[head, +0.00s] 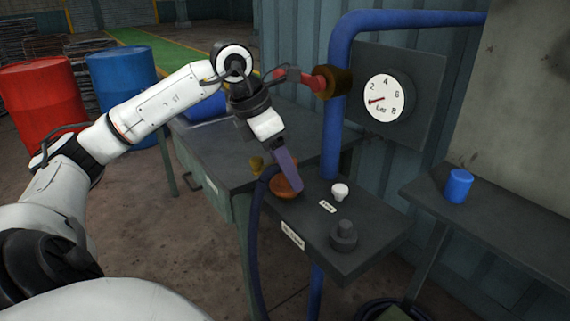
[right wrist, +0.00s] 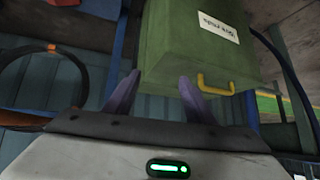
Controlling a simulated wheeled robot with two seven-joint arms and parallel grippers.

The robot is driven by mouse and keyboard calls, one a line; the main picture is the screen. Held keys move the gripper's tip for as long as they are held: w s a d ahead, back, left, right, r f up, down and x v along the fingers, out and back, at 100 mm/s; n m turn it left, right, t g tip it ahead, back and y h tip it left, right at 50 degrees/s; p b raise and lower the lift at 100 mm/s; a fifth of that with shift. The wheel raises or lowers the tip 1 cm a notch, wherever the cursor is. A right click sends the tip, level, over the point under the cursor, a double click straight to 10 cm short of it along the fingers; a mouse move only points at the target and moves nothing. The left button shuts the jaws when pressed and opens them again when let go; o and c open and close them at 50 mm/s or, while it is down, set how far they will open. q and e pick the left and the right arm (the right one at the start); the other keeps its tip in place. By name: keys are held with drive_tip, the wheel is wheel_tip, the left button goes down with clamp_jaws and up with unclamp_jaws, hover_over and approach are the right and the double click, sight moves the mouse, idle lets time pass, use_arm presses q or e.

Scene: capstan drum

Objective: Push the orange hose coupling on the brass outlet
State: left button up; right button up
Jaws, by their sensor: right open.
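The orange coupling (head: 284,187) is at the rear left part of the dark shelf, partly behind the tip of my left gripper (head: 296,188). A dark blue hose (head: 257,215) runs beside it, arching over and down past the shelf's front edge. A small brass-coloured piece (head: 257,165) shows just behind the hose; I cannot tell whether it is the outlet or whether the coupling touches it. My left gripper points down, its fingers overlapping, so its grip is unclear. My right gripper (right wrist: 154,82) is open and empty in the right wrist view.
A white knob (head: 340,191) and a dark knob (head: 344,235) stand on the shelf. Behind are a blue pipe (head: 338,120), a red lever (head: 302,77) and a pressure gauge (head: 388,98). A blue cup-like piece (head: 459,185) stands right. A green box (right wrist: 195,50) faces my right gripper.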

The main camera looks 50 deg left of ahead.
use_arm(q)
drive_tip(key=p+v, duration=0.1)
drive_tip(key=v, duration=0.8)
drive_tip(key=shift+w+r, duration=0.1)
drive_tip(key=shift+r, duration=0.05)
drive_tip(key=shift+s+a+r, duration=0.1)
drive_tip(key=shift+s+r, duration=0.15)
drive_tip(key=shift+r, duration=0.2)
drive_tip(key=shift+p, duration=0.3)
